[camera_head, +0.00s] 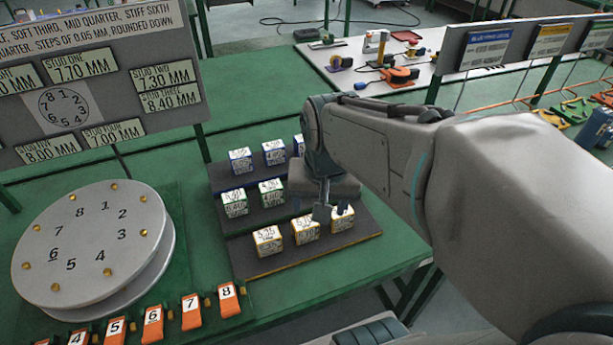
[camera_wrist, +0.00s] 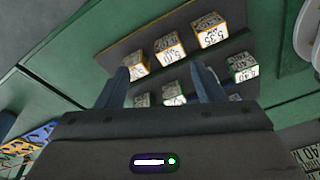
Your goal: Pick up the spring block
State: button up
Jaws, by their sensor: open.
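The spring blocks are small white cubes with printed numbers, standing in three rows on a dark stepped rack (camera_head: 250,267). The front row has orange-edged blocks: a left one (camera_head: 268,241), a middle one (camera_head: 305,230) and a right one (camera_head: 342,220) partly behind my finger. Green-edged blocks (camera_head: 234,203) stand in the middle row and blue-edged blocks (camera_head: 240,160) at the back. My gripper (camera_head: 322,212) is open above the rack's right side. In the wrist view, my gripper (camera_wrist: 162,85) has empty space between its fingers; the middle orange-edged block (camera_wrist: 169,48) shows beyond them.
A round numbered dial (camera_head: 92,245) stands left of the rack, with several orange numbered tags (camera_head: 191,311) before it. A sign board (camera_head: 95,75) with stud sizes rises behind the dial. Green table surface (camera_head: 255,90) behind the rack is clear. My arm hides some blocks.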

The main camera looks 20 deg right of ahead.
aim_at(340, 218)
jog(key=w+d+f+m+g+b, duration=0.25)
jog(key=w+d+f+m, duration=0.25)
jog(key=w+d+m, duration=0.65)
jog(key=shift+m, duration=0.85)
jog(key=f, duration=0.4)
jog(key=s+a+f, duration=0.1)
jog(key=f, duration=0.4)
jog(key=s+f+b, duration=0.1)
jog(key=f, duration=0.3)
jog(key=shift+s+a+f, duration=0.2)
jog(key=shift+a+f, duration=0.15)
jog(key=c, duration=1.3)
